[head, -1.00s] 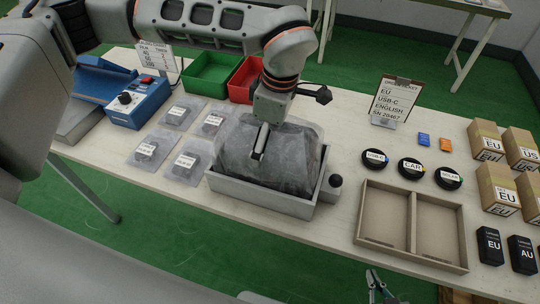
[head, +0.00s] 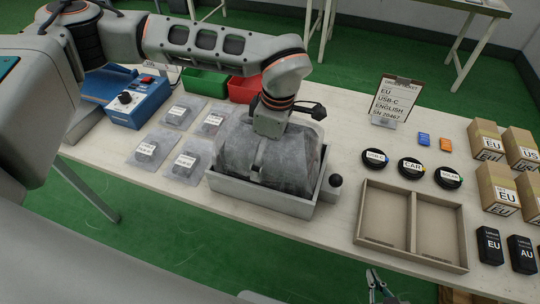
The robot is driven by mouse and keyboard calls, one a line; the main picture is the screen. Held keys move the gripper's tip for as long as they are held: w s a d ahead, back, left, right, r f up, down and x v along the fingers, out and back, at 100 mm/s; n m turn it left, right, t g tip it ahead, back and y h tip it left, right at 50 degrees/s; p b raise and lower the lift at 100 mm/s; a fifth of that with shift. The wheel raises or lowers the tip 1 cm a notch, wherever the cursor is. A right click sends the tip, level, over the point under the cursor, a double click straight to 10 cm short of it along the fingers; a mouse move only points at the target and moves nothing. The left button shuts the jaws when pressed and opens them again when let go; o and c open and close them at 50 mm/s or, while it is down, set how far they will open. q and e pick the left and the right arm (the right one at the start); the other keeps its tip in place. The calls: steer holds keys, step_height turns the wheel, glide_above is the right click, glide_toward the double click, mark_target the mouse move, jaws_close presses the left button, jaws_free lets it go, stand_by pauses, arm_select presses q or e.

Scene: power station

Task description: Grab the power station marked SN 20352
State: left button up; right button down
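A dark grey bulky thing (head: 235,154), seemingly in translucent wrapping, sits in a shallow grey tray (head: 262,197) on the table; it may be the power station, but no serial number is readable on it. My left gripper (head: 263,150) points down into the top middle of the bulky thing. Its fingers are mostly hidden there, so I cannot tell whether they are shut on it. My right gripper (head: 376,286) is at the bottom edge, low in front of the table, its fingers apart and empty.
Flat packets (head: 180,160) lie left of the tray, a divided box (head: 412,226) right. Black round items (head: 411,167), cartons (head: 496,189) and a blue control box (head: 138,104) stand around. A black knob (head: 335,181) adjoins the tray.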

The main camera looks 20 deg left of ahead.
arm_select(q)
steer(key=c, duration=1.8)
steer(key=shift+r, duration=0.1)
